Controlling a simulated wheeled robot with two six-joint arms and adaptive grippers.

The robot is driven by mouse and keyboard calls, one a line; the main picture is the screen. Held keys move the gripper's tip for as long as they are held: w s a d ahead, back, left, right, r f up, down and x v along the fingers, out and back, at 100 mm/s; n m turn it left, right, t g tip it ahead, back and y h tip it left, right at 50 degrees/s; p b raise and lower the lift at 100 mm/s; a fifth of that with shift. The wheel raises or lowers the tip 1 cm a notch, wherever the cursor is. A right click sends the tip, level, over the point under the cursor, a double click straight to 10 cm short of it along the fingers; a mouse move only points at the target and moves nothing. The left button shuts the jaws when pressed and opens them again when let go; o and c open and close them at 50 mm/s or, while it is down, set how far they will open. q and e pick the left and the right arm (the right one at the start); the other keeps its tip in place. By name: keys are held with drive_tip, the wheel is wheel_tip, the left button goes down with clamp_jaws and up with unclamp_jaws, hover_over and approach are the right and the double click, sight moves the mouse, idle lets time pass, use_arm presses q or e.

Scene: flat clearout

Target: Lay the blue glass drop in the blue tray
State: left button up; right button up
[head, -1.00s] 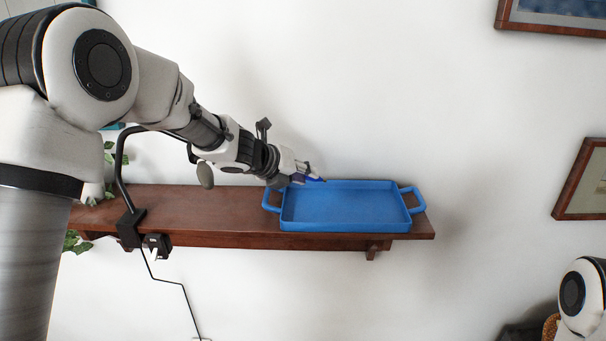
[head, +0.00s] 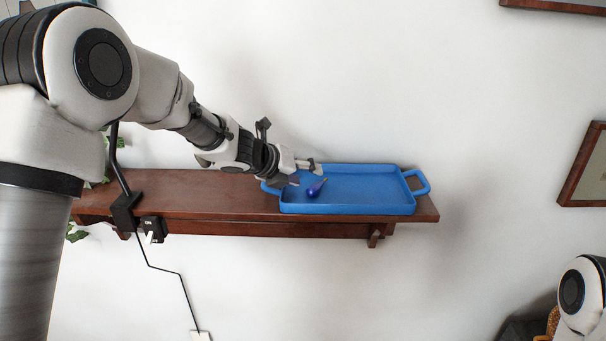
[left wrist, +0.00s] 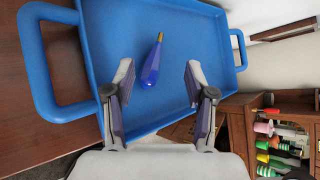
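The blue tray (head: 365,190) sits on the right part of the brown wall shelf, with a loop handle at each end. The blue glass drop (head: 314,189), dark blue with a gold tip, lies on the tray floor near its left end. In the left wrist view the drop (left wrist: 151,65) lies on the tray floor (left wrist: 190,30), just beyond the fingertips. My left gripper (head: 305,173) is over the tray's left end. Its fingers (left wrist: 158,80) are spread wide with nothing between them. My right gripper is not in view; only part of my right arm shows at the lower right.
The brown shelf (head: 200,190) is bare left of the tray, except for a black lamp clamp (head: 125,210) at its left end. The left wrist view shows a wooden rack with several coloured items (left wrist: 268,145) at the lower right. Framed pictures (head: 586,175) hang at right.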

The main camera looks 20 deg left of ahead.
use_arm(q)
drive_tip(key=v, duration=1.2)
drive_tip(key=shift+w, duration=0.15)
